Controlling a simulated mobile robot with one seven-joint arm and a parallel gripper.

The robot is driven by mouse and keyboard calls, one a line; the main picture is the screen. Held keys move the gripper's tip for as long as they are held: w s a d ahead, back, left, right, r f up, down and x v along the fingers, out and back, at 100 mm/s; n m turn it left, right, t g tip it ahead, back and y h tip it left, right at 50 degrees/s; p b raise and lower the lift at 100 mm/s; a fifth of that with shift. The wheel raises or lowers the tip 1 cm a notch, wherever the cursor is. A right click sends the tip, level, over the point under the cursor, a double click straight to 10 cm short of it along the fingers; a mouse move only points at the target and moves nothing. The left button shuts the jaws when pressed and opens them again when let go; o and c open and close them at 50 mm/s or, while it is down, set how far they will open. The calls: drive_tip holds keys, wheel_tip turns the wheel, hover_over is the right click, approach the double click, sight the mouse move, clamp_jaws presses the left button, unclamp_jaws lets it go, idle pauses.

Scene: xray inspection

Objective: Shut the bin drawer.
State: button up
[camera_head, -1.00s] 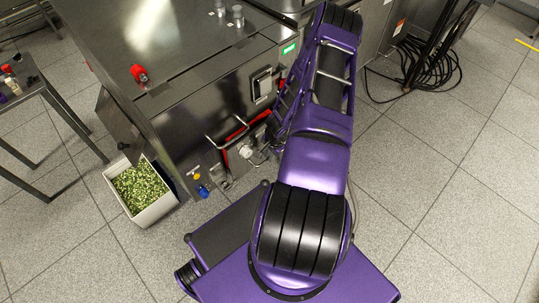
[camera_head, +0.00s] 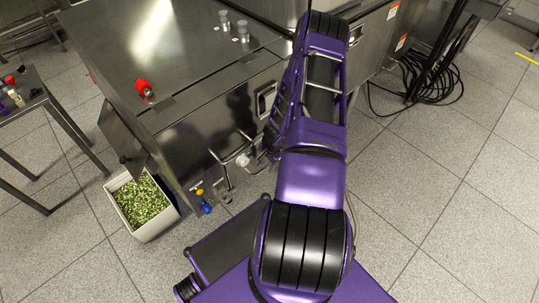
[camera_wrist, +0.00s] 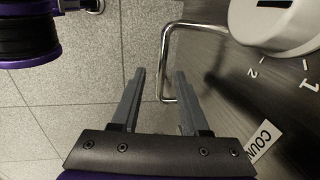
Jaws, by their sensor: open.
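The bin drawer front (camera_wrist: 235,95) is a dark steel panel at the right of the wrist view, carrying a white dial (camera_wrist: 280,20), printed numbers and a partly cut-off label. A bent steel bar handle (camera_wrist: 167,60) stands out from it. In the head view the white dial (camera_head: 243,160) shows low on the steel cabinet, and no red drawer edge shows; the drawer looks flush, though my arm hides part of it. My gripper (camera_wrist: 158,75) is open and empty, its fingers pointing toward the bar handle. Whether they touch it, I cannot tell.
A white bin of green bits (camera_head: 169,216) stands on the floor left of the steel cabinet (camera_head: 170,60). A small metal table (camera_head: 30,100) is at far left. Coiled black cables (camera_head: 435,85) lie at the upper right. The tiled floor at right is clear.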

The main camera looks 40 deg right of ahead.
drive_tip(key=s+r+p, duration=0.1)
drive_tip(key=s+r, duration=0.2)
drive_tip(key=r, duration=1.3)
drive_tip(key=shift+s+r+p, duration=0.15)
drive_tip(key=shift+r+p, duration=0.1)
drive_tip(key=shift+p, duration=0.15)
drive_tip(key=shift+d, duration=0.15)
